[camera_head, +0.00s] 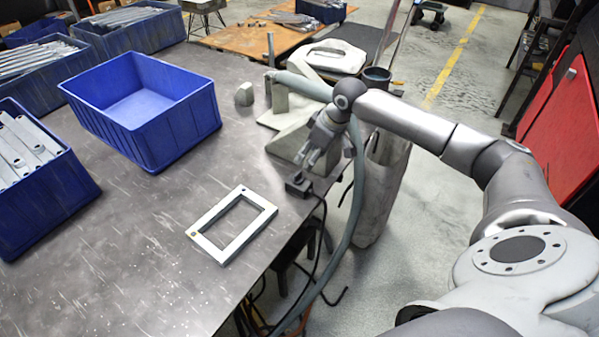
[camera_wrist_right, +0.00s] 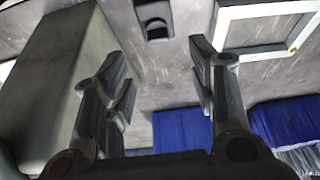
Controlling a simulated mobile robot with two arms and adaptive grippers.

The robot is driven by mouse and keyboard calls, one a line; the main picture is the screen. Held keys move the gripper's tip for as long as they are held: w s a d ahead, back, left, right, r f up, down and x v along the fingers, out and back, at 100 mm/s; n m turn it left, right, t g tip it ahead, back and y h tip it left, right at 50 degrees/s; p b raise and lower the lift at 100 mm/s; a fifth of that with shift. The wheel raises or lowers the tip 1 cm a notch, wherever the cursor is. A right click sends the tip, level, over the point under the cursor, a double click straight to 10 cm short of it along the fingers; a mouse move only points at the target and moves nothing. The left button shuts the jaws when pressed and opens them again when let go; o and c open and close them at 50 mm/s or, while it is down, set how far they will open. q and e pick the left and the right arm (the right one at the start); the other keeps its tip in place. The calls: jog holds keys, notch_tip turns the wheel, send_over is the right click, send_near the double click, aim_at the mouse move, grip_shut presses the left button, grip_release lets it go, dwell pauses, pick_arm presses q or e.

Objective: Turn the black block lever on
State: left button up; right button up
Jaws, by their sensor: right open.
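The small dark block (camera_head: 298,187) sits near the right edge of the table, with a black cable running from it over the edge. In the right wrist view the block (camera_wrist_right: 155,22) shows at the top middle, beyond and between my fingers; its lever is too small to read. My right gripper (camera_head: 311,158) is open and empty, pointing down just above and behind the block, apart from it. In its wrist view the gripper (camera_wrist_right: 158,62) has its two fingers spread wide. My left gripper is not in view.
A white rectangular frame (camera_head: 206,219) lies left of the block. An empty blue bin (camera_head: 180,128) and bins of metal brackets stand farther left. A grey angled fixture (camera_head: 290,143) stands close behind my right gripper. A grey hose (camera_head: 357,190) hangs beside the table edge.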

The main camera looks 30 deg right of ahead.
aim_at(299, 173)
jog(key=x, duration=1)
jog(key=shift+w+d+f, duration=0.1)
jog(key=shift+w+f, duration=0.1)
jog(key=shift+w, duration=0.1)
